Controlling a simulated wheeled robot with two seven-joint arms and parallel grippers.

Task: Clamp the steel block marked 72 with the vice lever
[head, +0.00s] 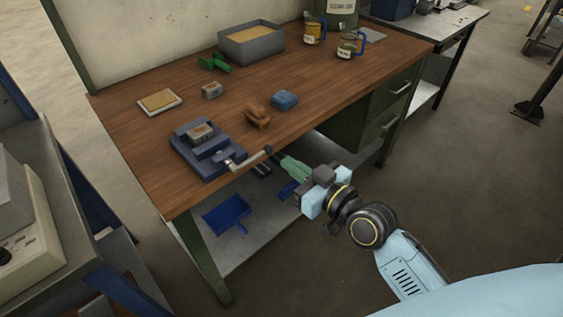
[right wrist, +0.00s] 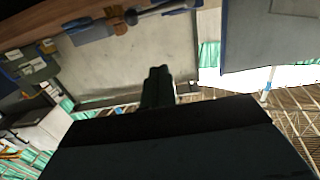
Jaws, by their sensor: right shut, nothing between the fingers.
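The blue vice (head: 193,160) stands on the wooden bench near its front left edge. A grey steel block (head: 200,131) with a pale label sits at its jaws; its number is too small to read. I cannot tell whether the jaws press on it. The vice lever (head: 252,159) sticks out to the right, towards the bench's front edge, with a dark knob at its end. My right gripper (head: 317,173) is shut and empty, in front of the bench, right of and below the lever, and apart from it. Its dark closed fingers (right wrist: 157,88) show in the right wrist view. My left gripper is out of view.
A second small block (head: 211,91), a brown object (head: 257,117), a blue block (head: 285,99) and a green object (head: 214,62) lie on the bench (head: 150,165). A grey bin (head: 265,48) and mugs stand behind. A blue dustpan (head: 227,214) lies on the lower shelf.

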